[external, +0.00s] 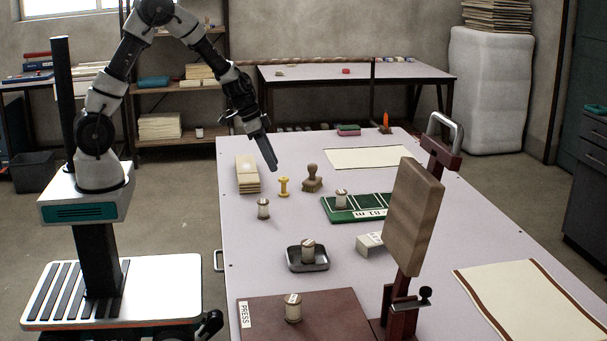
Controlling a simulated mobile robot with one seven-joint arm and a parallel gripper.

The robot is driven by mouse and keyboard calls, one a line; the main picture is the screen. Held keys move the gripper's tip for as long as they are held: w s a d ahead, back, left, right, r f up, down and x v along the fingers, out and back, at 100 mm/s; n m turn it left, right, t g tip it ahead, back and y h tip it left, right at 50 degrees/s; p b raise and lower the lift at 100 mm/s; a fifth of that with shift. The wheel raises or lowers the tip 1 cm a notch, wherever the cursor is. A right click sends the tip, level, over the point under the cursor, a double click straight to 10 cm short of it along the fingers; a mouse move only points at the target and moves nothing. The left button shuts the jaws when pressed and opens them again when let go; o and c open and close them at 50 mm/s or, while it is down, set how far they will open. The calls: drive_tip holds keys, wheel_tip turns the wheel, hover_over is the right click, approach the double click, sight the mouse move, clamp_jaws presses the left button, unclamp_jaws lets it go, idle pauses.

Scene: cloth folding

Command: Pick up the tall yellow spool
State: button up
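The tall yellow spool (283,187) stands upright on the light table, between a stack of tan blocks and a wooden stamp. It is slim, with a wider top and foot. My gripper (272,168) is above and slightly left of the spool in the picture, pointing down. It looks apart from the spool, though the depth between them is hard to judge. The fingers show edge-on as one dark shape, so I cannot tell whether they are open or shut. Nothing is visible hanging from them.
Close by are the tan stack (247,174), the wooden stamp (312,179) and a whitish spool (263,209). A green board (340,215), a metal tray (308,266) and a maroon press board (262,325) lie nearer. A wooden paddle (412,215) stands upright at right.

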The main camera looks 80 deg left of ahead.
sight(281, 178)
drive_tip(key=x, duration=0.4)
drive_tip(key=b+x, duration=0.1)
drive_tip(key=x, duration=0.4)
drive_tip(key=shift+d+r, duration=0.1)
drive_tip(key=shift+d, duration=0.1)
drive_tip(key=shift+c, duration=0.5)
drive_tip(key=c, duration=0.7)
